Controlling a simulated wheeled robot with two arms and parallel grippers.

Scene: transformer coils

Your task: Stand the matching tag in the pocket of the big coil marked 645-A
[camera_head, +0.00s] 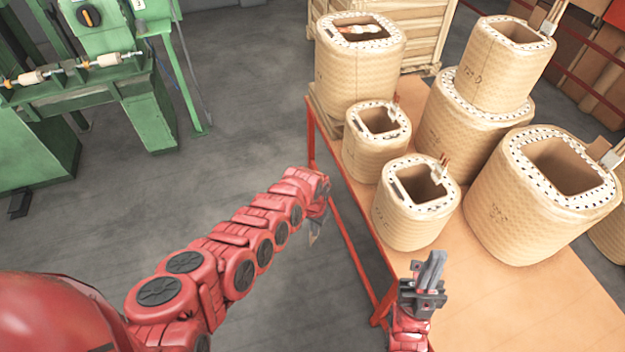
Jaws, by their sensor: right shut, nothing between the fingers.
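Several tan wrapped coils with open tops stand on the table. A large coil (500,205) is at the right, another large one (350,75) is at the back left, and a third (462,130) has a smaller coil (487,75) on top. Two small coils (365,155) (400,220) stand at the left edge. Dark marks on several coils are too small to read, so I cannot tell which is 645-A. No tag is clearly recognisable. My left gripper (315,236) hangs left of the table, its fingers unclear. My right gripper (434,268) is shut and empty, in front of the nearest small coil.
The orange-brown table (530,310) has a red frame and is bare at the front. Pale lead-like pieces (441,166) stick up from several coil rims. A wooden crate (425,35) stands behind. Green machinery (90,75) is at the far left, with open grey floor between.

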